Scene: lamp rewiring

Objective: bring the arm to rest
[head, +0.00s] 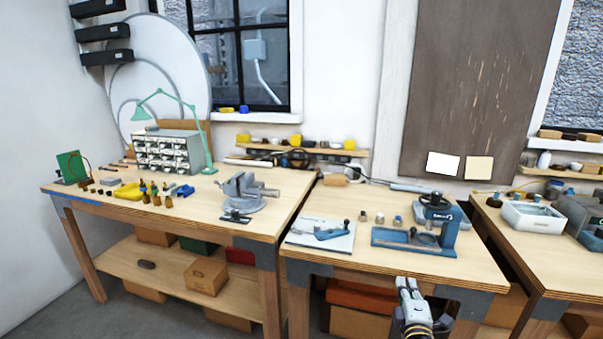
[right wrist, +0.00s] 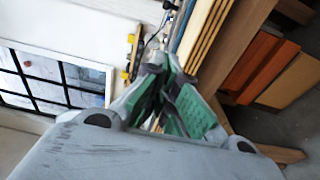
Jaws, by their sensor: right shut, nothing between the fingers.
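My right gripper (head: 409,289) shows in the head view at the bottom, right of the middle, in front of the front edge of the middle workbench (head: 470,262). Its fingers point up in the picture, and nothing is held. In the right wrist view the green-padded fingers (right wrist: 172,100) are close together with nothing between them. My left gripper does not show in either view. The green desk lamp (head: 205,140) stands at the back of the left workbench (head: 300,183), apart from my gripper.
A blue fixture (head: 398,241) and a white board with a blue tool (head: 310,241) lie on the middle bench. A vise (head: 240,187) stands on the left bench. A white tray (head: 535,218) is on the right bench. Boxes (head: 365,322) sit under the benches. Floor shows at lower left.

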